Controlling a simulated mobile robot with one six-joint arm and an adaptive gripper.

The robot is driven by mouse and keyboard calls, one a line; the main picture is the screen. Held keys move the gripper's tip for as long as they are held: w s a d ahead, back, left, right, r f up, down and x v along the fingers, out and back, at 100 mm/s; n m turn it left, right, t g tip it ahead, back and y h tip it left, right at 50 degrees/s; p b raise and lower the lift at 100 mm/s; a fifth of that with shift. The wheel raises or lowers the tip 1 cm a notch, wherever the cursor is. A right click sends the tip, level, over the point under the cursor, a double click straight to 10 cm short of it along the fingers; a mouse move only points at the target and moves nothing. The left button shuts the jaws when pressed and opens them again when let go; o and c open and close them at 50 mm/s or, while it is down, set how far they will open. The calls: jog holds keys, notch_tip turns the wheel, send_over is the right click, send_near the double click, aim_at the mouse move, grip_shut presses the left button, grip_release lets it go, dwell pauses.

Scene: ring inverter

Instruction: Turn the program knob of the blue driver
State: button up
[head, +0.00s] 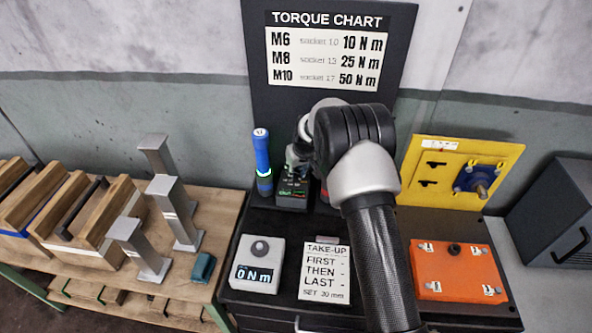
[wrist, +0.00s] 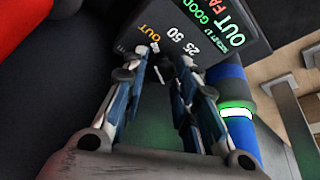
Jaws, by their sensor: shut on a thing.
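The blue driver (head: 262,160) stands upright with a glowing ring, left of a small black box (head: 291,196) with lit green lettering. The driver also shows at the right of the wrist view (wrist: 235,85). In that view the box face (wrist: 222,25) carries marks 25, 50 and OUT and lit words including OUT and GOOD. My gripper (wrist: 166,66) is at this face, its two fingers closed on the small program knob (wrist: 160,75), which they mostly hide. In the head view my arm covers much of the gripper, and the knob cannot be made out.
A torque chart (head: 328,50) stands behind. A grey 0 N m unit (head: 257,264) and a take-up card (head: 324,272) lie in front. A yellow panel (head: 430,185) and an orange plate (head: 460,271) are at right. A red thing (wrist: 22,25) fills the wrist view's upper left corner.

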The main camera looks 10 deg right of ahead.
jog(key=shift+m, duration=0.3)
jog(key=shift+a+r+m+h+p, duration=0.1)
jog(key=shift+m+h+p, duration=0.3)
jog(key=shift+m, duration=0.2)
jog(key=shift+a+m+h, duration=0.1)
jog(key=shift+m+h, duration=0.2)
jog(key=shift+m, duration=0.4)
jog(key=m+h+b, duration=0.1)
jog(key=m+b, duration=0.1)
jog(key=b, duration=0.1)
jog(key=shift+f+m, duration=0.2)
jog(key=shift+m, duration=0.2)
jog(key=shift+a+m+h+b, duration=0.1)
jog(key=shift+m+h+b, duration=0.2)
jog(key=shift+m+b, duration=0.5)
jog(key=shift+r, duration=0.15)
jog(key=o, duration=1.1)
